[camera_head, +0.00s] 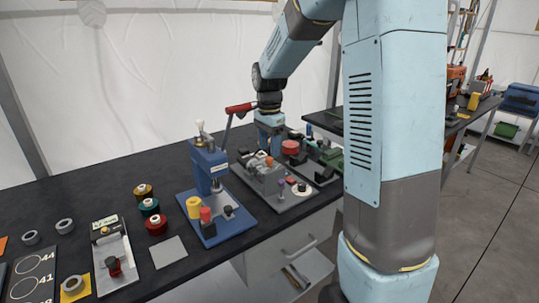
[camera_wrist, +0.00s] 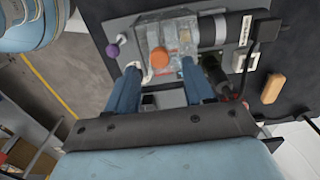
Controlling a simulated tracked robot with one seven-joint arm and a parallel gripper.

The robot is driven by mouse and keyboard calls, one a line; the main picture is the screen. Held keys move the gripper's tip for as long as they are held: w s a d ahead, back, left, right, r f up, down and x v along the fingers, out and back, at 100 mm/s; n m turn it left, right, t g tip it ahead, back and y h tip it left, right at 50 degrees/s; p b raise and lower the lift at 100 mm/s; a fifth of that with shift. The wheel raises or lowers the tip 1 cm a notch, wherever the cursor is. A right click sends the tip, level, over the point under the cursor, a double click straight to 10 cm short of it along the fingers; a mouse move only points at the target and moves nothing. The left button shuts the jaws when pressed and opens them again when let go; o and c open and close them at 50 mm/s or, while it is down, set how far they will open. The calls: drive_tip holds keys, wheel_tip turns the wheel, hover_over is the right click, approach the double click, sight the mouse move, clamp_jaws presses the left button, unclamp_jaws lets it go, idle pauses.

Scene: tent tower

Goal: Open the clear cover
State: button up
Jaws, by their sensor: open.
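The clear cover (camera_wrist: 180,38) is a see-through box on a grey device in the wrist view, and it looks closed. A round orange knob (camera_wrist: 159,57) is at its near side. My gripper (camera_wrist: 160,68) is open, with one blue finger on each side of the knob. I cannot tell whether the fingers touch the cover. In the head view, my gripper (camera_head: 268,143) is above the grey device (camera_head: 280,194) on the dark bench, and my wrist partly hides the cover (camera_head: 256,161).
A blue lever press (camera_head: 210,170) stands left of the device, its red handle (camera_head: 239,108) close to my wrist. A purple knob (camera_wrist: 113,51) and a black cylinder (camera_wrist: 208,30) flank the cover. An orange block (camera_wrist: 272,88) lies to the right.

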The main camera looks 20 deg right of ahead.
sight(269, 158)
drive_tip(key=shift+f, duration=1.65)
drive_tip(key=shift+c, duration=0.2)
clamp_jaws()
